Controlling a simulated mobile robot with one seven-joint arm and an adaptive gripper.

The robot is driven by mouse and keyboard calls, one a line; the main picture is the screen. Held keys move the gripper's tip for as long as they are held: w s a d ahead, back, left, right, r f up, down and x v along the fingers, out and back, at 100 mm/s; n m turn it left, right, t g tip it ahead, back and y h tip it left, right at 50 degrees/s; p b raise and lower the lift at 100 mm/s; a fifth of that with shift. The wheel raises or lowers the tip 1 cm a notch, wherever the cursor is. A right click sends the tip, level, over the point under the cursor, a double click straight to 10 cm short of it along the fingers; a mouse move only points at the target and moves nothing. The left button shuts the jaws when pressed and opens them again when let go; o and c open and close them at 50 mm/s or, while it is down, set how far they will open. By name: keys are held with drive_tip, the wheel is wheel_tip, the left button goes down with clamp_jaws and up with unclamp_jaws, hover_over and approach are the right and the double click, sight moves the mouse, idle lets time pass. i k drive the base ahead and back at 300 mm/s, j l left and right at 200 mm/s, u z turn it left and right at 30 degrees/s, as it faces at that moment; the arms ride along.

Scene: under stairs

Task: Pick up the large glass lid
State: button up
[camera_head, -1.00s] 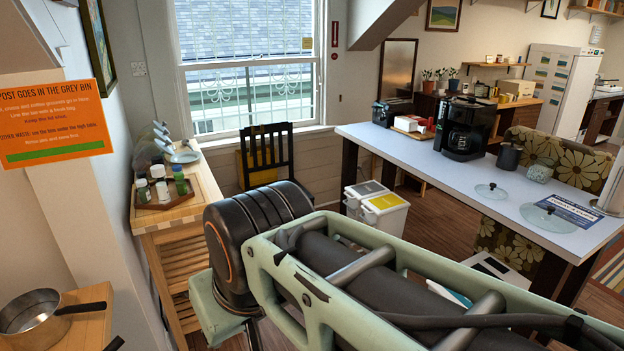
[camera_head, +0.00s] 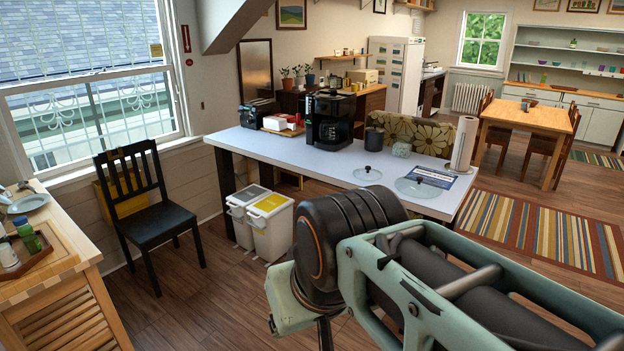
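Two glass lids lie flat on the white table (camera_head: 270,150). The large glass lid (camera_head: 412,189) is clear with a dark knob and lies near the table's front right part, partly beside a blue and white printed sheet (camera_head: 432,177). The small glass lid (camera_head: 367,175) lies to its left, a short way apart. My arm fills the lower right of the view, in front of the table and apart from the lids. My gripper is not clearly visible; only arm links show.
A coffee maker (camera_head: 328,119), a dark mug (camera_head: 374,139), a patterned round pot (camera_head: 401,150) and a paper towel roll (camera_head: 464,145) stand on the table. Two bins (camera_head: 269,226) and a black chair (camera_head: 150,205) stand left of my arm. Wooden floor is open at the front left.

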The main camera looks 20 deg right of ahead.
sight(415, 186)
drive_tip(key=z, duration=1.4)
drive_tip(key=u, duration=4.05)
drive_tip(key=k+l+z, duration=0.1)
drive_tip(key=z, duration=0.35)
drive_tip(key=k+l+z, duration=0.2)
drive_tip(key=l, duration=0.15)
drive_tip(key=l+z, duration=0.2)
drive_tip(key=l, duration=0.15)
drive_tip(key=k, duration=0.1)
